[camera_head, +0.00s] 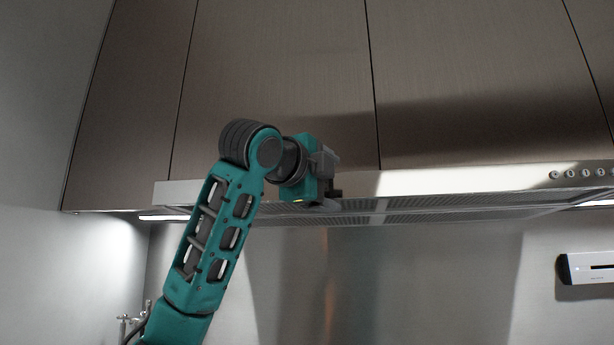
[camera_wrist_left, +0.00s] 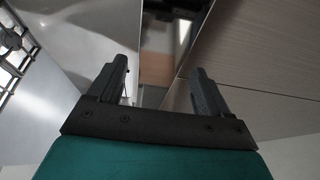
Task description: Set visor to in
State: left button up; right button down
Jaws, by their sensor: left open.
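The visor (camera_head: 450,181) is the long silver front strip of the range hood under the cabinets, in the head view. It stands forward of the cabinet fronts, with round knobs at its right end. The hood's underside with dark filter grilles (camera_head: 450,202) shows below it. My left gripper (camera_head: 334,192) is at the visor's left half and hides part of its front. In the left wrist view my left gripper (camera_wrist_left: 160,82) has its two dark fingers apart, with nothing seen held between them. I cannot tell whether a finger touches the visor. My right gripper is not in view.
Brown cabinet doors (camera_head: 280,70) rise above the hood. A grey wall (camera_head: 60,270) stands at the left, with a metal fixture (camera_head: 124,325) low beside my arm. A white panel device (camera_head: 588,268) is on the back wall at right. The space below the hood looks clear.

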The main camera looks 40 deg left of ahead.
pick_arm(q)
jog(key=s+d, duration=0.1)
jog(key=s, duration=0.7)
jog(key=shift+s+d+b, duration=0.15)
jog(key=shift+s+b, duration=0.15)
jog(key=shift+b, duration=0.15)
